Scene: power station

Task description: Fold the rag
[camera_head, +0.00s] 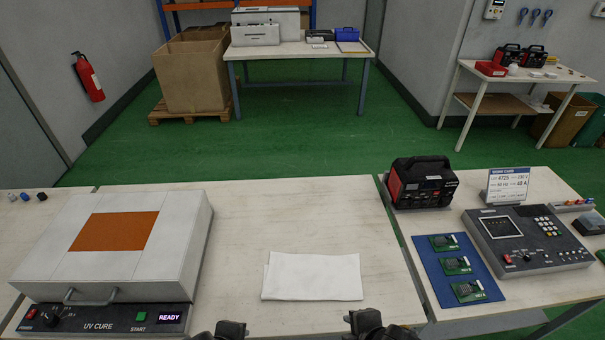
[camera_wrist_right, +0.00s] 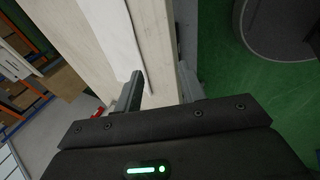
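The white rag (camera_head: 312,276) lies flat on the light wooden table near its front edge. Its left side shows an offset second edge, so it may be layered; I cannot tell for sure. In the right wrist view the rag (camera_wrist_right: 112,38) shows beyond the left finger. My right gripper (camera_wrist_right: 160,88) is open, with nothing visible between its fingers. In the head view my right gripper (camera_head: 365,320) is at the bottom edge, in front of the rag's right corner. My left gripper (camera_head: 228,328) is at the bottom edge, left of the rag; its fingers are not clear.
A UV cure box (camera_head: 125,245) stands left of the rag. On the right table are a black-red power unit (camera_head: 422,184), a blue mat (camera_head: 430,262) with green boards and a grey control panel (camera_head: 525,238). The table (camera_head: 290,215) behind the rag is clear.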

